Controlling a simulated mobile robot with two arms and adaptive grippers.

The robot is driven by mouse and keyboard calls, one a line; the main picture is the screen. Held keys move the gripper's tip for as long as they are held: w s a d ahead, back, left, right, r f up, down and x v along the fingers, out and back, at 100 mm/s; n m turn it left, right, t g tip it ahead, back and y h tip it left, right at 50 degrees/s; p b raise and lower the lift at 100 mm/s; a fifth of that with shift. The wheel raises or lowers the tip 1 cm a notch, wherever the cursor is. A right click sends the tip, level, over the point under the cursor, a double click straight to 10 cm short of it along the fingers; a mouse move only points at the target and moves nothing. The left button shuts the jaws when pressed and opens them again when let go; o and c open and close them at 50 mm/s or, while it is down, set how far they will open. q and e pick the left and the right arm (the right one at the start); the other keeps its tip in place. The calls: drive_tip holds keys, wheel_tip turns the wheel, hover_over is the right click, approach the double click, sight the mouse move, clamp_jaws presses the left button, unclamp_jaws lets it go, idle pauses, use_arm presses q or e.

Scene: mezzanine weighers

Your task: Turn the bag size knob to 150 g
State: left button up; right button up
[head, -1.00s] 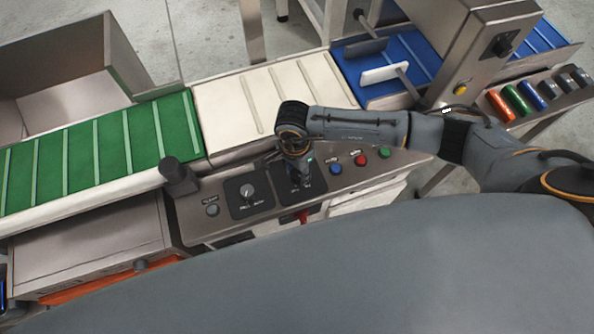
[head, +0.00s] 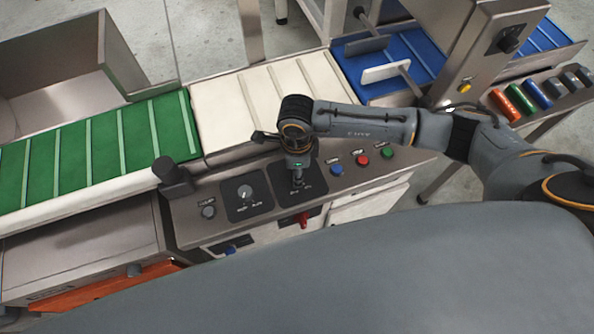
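The control panel (head: 225,228) runs along the front of the conveyor. A black dial plate (head: 290,199) sits right of its middle, with small pale marks too small to read. My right gripper (head: 297,182) points down over this plate. It hides whatever knob is there, and I cannot tell whether it touches or grips it. Its fingers are too small and dark to show whether they are open or shut. A second dial plate with a silver knob (head: 245,193) is just left of it, in full view. My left gripper is not in view.
Blue (head: 336,170), red (head: 362,159) and green (head: 387,152) buttons lie right of the gripper. A dark post (head: 173,176) stands at the panel's left end. A red handle (head: 303,221) is below the panel. The white belt (head: 240,105) lies behind.

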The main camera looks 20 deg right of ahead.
drive_tip(key=shift+m, duration=0.3)
drive_tip(key=o, duration=1.1)
drive_tip(key=shift+o, duration=0.2)
wheel_tip(320, 180, up, 12)
drive_tip(key=shift+w+d, duration=0.15)
drive_tip(key=shift+w, duration=0.1)
